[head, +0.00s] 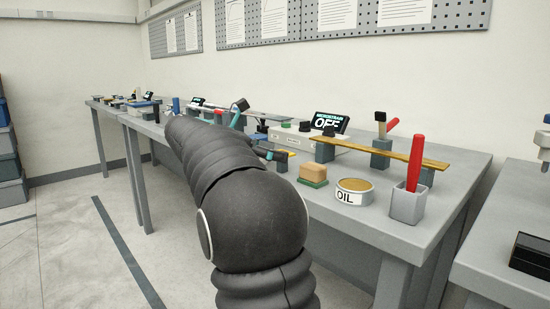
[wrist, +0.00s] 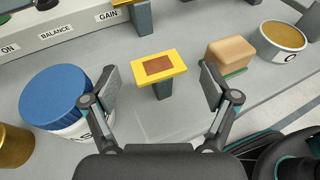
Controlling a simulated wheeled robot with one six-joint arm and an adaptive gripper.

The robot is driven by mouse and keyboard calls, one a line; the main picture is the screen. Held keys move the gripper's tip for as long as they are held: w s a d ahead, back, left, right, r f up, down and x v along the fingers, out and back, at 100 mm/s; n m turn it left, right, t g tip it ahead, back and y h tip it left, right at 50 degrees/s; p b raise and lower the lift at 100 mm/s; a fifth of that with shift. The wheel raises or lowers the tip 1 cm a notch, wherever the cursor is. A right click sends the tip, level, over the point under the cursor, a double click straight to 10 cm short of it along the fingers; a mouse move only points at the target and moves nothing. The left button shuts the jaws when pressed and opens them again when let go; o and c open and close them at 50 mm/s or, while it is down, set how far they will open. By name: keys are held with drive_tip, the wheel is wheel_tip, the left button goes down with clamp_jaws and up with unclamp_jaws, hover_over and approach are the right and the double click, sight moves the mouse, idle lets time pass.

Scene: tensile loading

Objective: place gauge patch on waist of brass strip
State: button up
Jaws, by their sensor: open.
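The gauge patch (wrist: 158,67) is a yellow rectangle with a copper-brown centre, lying on a small dark stand (wrist: 160,90) in the wrist view. My gripper (wrist: 157,77) is open, with one finger on each side of the patch and apart from it. In the head view my arm hides much of the gripper (head: 268,153), and the patch (head: 290,153) shows only as a thin yellow edge. The brass strip (head: 385,154) lies across grey supports to the right of the patch. Its waist is hard to make out at this size.
A tan block on a green base (head: 313,172), an oil tin (head: 354,191) and a grey cup with a red-handled tool (head: 407,203) stand near the front edge. A blue-lidded jar (wrist: 55,95) is close to the left finger. A control box (head: 300,138) stands behind.

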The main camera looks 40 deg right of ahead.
drive_tip(key=p+v, duration=0.2)
drive_tip(key=v, duration=1.1)
drive_tip(key=shift+a, duration=0.3)
